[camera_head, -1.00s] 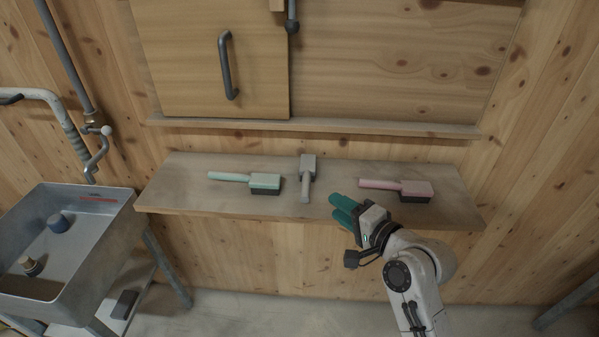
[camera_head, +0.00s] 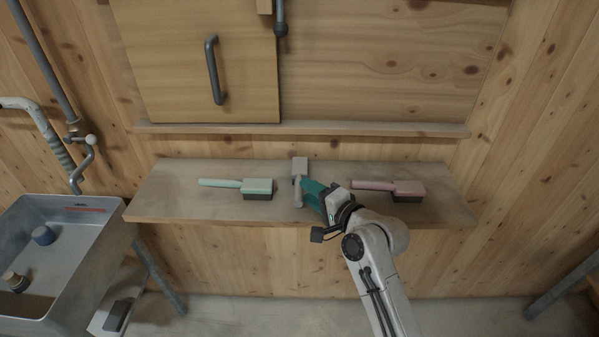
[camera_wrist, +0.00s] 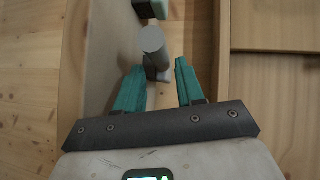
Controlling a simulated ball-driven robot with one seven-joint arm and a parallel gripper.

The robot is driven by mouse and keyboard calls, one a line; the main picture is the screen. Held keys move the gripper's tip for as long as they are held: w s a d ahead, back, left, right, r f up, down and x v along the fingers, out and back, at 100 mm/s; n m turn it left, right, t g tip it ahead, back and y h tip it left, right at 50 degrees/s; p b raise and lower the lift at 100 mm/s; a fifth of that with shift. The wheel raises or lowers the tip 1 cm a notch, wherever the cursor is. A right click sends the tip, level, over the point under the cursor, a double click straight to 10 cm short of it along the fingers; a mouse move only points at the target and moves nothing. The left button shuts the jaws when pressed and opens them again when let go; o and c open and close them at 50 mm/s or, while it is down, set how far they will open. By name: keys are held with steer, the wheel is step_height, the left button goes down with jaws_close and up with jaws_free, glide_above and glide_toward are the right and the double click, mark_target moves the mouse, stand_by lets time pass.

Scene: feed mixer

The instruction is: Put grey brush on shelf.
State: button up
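The grey brush (camera_head: 299,166) is on the wooden shelf board (camera_head: 168,203), between the other two brushes. Its head points toward the wall and its handle toward the front edge. In the wrist view the grey brush (camera_wrist: 152,41) shows just ahead of and between my teal fingertips. My gripper (camera_head: 306,190) reaches in from the right, close beside the handle. The wrist view shows my gripper (camera_wrist: 159,68) open, its fingers apart. I cannot tell whether a finger touches the brush.
A green brush (camera_head: 257,186) lies to the left and a pink brush (camera_head: 408,189) to the right. A narrow ledge (camera_head: 200,129) runs along the wall above, under a panel with a dark handle (camera_head: 213,70). A metal sink (camera_head: 66,206) stands at the left.

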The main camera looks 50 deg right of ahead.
mark_target(300, 165)
steer(key=x, duration=0.4)
steer(key=shift+d+r+p, duration=0.15)
steer(key=shift+d+p, duration=0.15)
steer(key=shift+d, duration=0.15)
jaws_close()
